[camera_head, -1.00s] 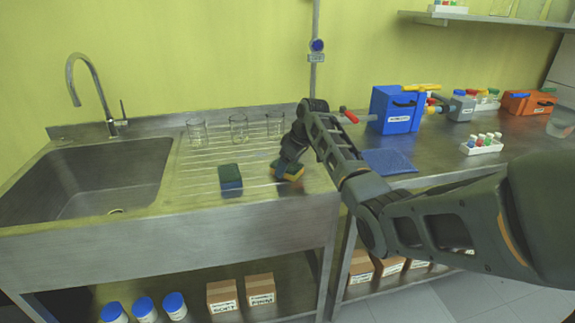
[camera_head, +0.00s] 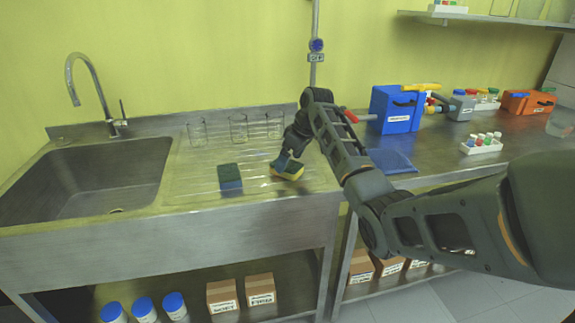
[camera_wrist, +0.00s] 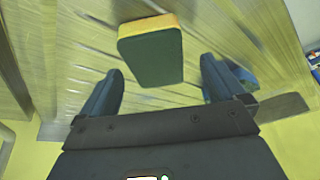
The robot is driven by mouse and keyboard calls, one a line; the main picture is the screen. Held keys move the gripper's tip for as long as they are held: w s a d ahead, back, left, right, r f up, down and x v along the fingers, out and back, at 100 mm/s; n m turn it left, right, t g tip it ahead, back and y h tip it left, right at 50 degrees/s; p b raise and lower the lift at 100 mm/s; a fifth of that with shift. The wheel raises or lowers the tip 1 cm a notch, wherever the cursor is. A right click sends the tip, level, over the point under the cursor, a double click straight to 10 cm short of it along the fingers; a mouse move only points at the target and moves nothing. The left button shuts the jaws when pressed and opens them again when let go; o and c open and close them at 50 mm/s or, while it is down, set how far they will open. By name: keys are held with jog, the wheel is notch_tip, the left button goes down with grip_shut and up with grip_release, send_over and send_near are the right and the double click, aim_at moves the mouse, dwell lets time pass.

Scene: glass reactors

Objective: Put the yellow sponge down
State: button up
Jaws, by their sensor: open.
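The yellow sponge (camera_head: 288,170), with a dark green face, lies on the ribbed drainboard (camera_head: 190,185) right of the sink. In the wrist view the sponge (camera_wrist: 152,52) is ahead of and between the two fingers, with its green face toward the camera. My gripper (camera_head: 288,156) is just above the sponge in the head view. Its fingers, in the wrist view (camera_wrist: 158,88), are spread apart with a gap on both sides of the sponge. Whether the fingertips touch it cannot be told in the head view.
A blue sponge with a green top (camera_head: 230,178) lies left of the yellow one. Several glass beakers (camera_head: 238,128) stand behind, near the wall. The sink (camera_head: 85,185) is at the left. A blue box (camera_head: 396,108) and a blue mat (camera_head: 390,161) are on the right counter.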

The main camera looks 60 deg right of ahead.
jog(key=v, duration=0.9)
jog(key=shift+d+b, duration=0.2)
jog(key=shift+b, duration=0.1)
